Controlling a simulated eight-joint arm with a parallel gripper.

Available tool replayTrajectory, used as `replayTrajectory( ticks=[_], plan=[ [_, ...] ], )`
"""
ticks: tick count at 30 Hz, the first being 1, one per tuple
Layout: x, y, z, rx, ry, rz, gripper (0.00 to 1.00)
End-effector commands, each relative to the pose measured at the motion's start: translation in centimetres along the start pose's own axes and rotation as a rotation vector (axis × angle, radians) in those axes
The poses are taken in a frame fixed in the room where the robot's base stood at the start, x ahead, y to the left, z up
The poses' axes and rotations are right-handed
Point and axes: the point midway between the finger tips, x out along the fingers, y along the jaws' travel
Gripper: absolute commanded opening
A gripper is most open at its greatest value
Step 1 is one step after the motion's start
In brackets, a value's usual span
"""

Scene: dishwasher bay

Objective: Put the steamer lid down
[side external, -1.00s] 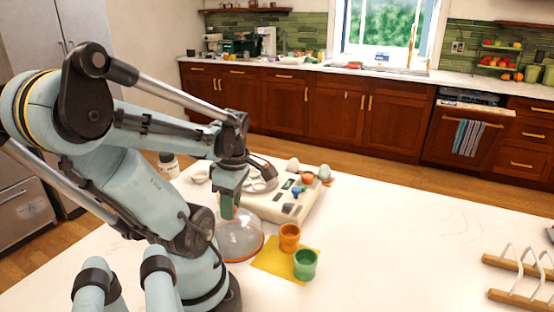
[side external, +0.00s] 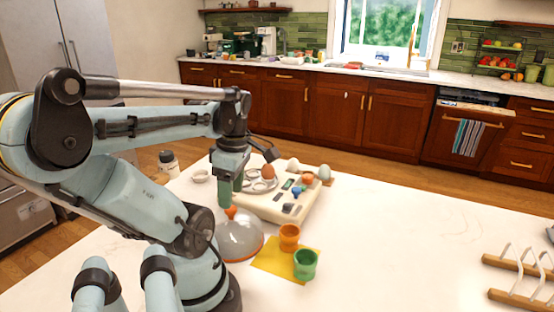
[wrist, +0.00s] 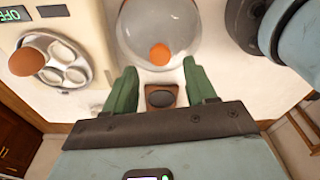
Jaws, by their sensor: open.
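The steamer lid is a clear dome (side external: 240,238) with an orange rim and an orange knob. It rests on the white table beside the steamer base, left of the yellow mat in the side view. In the wrist view the lid (wrist: 158,30) lies just beyond my fingertips, its orange knob showing. My gripper (side external: 229,200) has green fingers and is above the lid, apart from the knob. In the wrist view the fingers (wrist: 162,85) are spread with nothing between them. The steamer base (side external: 275,205) is white, with an egg (wrist: 27,62) on its metal tray.
An orange cup (side external: 289,238) and a green cup (side external: 305,265) stand on the yellow mat (side external: 270,262), right of the lid. Several eggs sit at the steamer's far side. A wooden rack (side external: 520,275) is at the far right. The table between is clear.

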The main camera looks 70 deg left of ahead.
Motion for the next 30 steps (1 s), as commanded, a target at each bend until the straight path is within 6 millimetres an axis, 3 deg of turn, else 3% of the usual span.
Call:
replayTrajectory(
  ticks=[12,21,26,30],
  plan=[
    [-6.0,-0.1,0.0,0.001,0.000,0.000,0.56],
    [-7.9,0.1,0.3,0.029,-0.002,0.008,0.56],
    [-7.2,1.1,3.0,0.324,-0.021,0.092,0.56],
    [-6.0,1.9,8.0,0.815,-0.032,0.244,0.56]
  ],
)
